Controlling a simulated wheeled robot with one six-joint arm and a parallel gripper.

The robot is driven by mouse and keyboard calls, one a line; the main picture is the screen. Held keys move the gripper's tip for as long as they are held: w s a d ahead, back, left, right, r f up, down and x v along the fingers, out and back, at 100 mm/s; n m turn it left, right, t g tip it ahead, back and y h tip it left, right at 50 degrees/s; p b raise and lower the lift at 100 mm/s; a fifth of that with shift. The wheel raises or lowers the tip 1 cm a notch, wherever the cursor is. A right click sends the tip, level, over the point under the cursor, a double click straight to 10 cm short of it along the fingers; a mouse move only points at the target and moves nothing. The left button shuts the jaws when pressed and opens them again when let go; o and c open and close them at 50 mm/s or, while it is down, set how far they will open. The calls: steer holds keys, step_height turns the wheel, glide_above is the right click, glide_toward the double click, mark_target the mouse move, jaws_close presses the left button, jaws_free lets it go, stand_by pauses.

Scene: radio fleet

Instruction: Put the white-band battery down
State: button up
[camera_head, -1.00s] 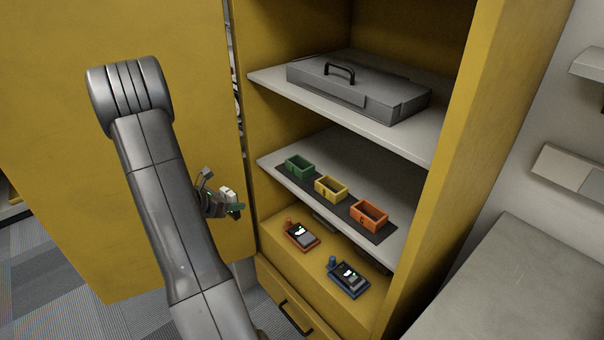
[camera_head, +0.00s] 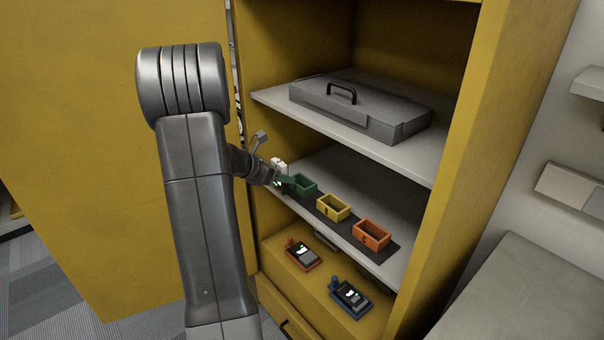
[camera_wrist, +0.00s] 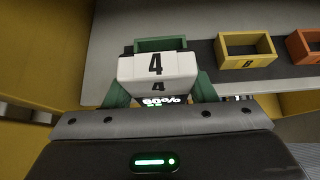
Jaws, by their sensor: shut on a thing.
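My gripper (camera_head: 283,183) is shut on the white-band battery (camera_head: 279,164). In the wrist view the battery (camera_wrist: 158,68) shows a white band with a black 4 and a lit percentage display, between green fingers (camera_wrist: 116,96). The gripper is at the left end of the middle shelf, close to the green bin (camera_head: 305,184). In the wrist view the green bin (camera_wrist: 160,45) shows just beyond the battery, partly hidden by it. I cannot tell whether they touch.
A yellow bin (camera_head: 333,207) and an orange bin (camera_head: 371,235) stand on the same dark mat. A grey case (camera_head: 360,105) lies on the shelf above. Below are a red radio (camera_head: 303,253) and a blue radio (camera_head: 350,297). The cabinet's yellow side (camera_head: 460,180) bounds the right.

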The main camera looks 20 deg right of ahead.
steer(key=d, duration=0.2)
steer(key=w+d, duration=0.1)
steer(key=d, duration=0.1)
steer(key=w+d+p, duration=0.1)
steer(key=d, duration=0.1)
steer(key=shift+w+d, duration=0.15)
steer(key=shift+d, duration=0.15)
steer(key=shift+w+d+r, duration=0.1)
steer(key=shift+w+d, duration=0.05)
steer(key=shift+d, duration=0.4)
step_height(320, 180, down, 4)
steer(key=shift+w+d+r, duration=0.1)
steer(key=shift+r, duration=0.1)
steer(key=shift+f, duration=0.1)
steer(key=shift+f, duration=0.15)
steer(key=o, duration=1.1)
steer(key=shift+r, duration=0.35)
steer(key=v, duration=1.2)
steer(key=shift+f, duration=0.1)
